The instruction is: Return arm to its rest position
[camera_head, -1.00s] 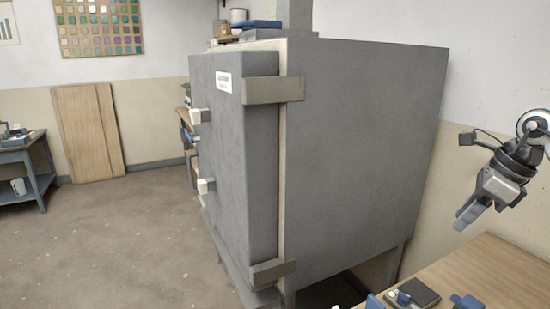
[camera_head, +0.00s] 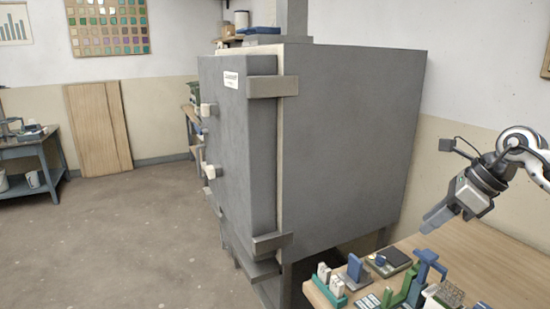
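My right gripper (camera_head: 436,220) hangs at the right side of the head view, above the far part of the wooden table (camera_head: 483,255). Its fingers point down and to the left, and it touches nothing that I can see. The fingers overlap from this angle, so I cannot tell if they are open or shut. Nothing shows between them. My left gripper and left arm are out of view.
A grey kiln cabinet (camera_head: 345,140) with its door shut stands left of the table. The table holds a teal rack (camera_head: 332,290), a dark scale-like device (camera_head: 388,260) and a blue and green stand (camera_head: 425,270). Open floor (camera_head: 120,240) lies at left.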

